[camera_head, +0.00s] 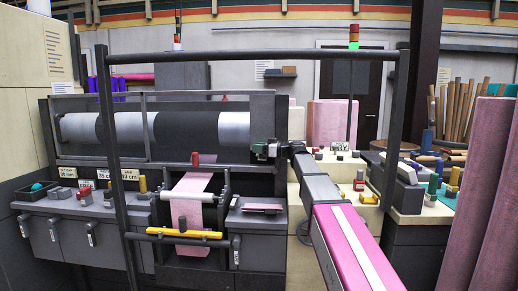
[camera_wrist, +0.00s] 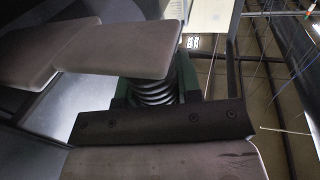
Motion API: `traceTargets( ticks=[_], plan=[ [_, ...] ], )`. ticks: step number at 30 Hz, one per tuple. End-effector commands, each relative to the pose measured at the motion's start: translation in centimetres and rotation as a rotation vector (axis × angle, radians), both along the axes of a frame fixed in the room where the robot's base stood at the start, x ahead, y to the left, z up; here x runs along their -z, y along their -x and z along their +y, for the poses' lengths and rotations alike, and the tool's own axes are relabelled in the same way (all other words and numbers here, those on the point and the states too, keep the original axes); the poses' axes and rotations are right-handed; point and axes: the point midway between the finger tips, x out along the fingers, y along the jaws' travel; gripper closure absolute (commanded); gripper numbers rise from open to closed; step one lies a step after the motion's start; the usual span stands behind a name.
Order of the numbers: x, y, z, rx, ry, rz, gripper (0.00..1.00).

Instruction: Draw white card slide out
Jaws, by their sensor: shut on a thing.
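My gripper (camera_head: 262,151) is at the end of my pink-and-white arm, close in front of the right end of the dark roller machine (camera_head: 262,122). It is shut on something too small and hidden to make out. In the wrist view, grey pads and a dark bolted plate (camera_wrist: 160,121) fill the near part, with a grey coil (camera_wrist: 154,92) between green sides. A pale card-like panel (camera_wrist: 208,15) shows at the top, beyond these parts. I cannot tell whether it is the white card slide, and I cannot pick out the slide in the head view.
A dark upright frame (camera_head: 252,57) stands in front of the machine. Small coloured handles stand on the left bench and the right counter. Large pink rolls (camera_head: 487,200) stand at the right.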

Motion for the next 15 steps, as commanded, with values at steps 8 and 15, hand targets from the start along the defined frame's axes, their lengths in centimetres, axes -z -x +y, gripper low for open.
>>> traceTargets(
  ticks=[8, 15],
  plan=[
    [0.0, 5.5, 0.1, -0.002, 0.000, -0.001, 1.00],
    [0.0, 5.2, 0.2, -0.001, -0.001, 0.000, 1.00]
  ],
)
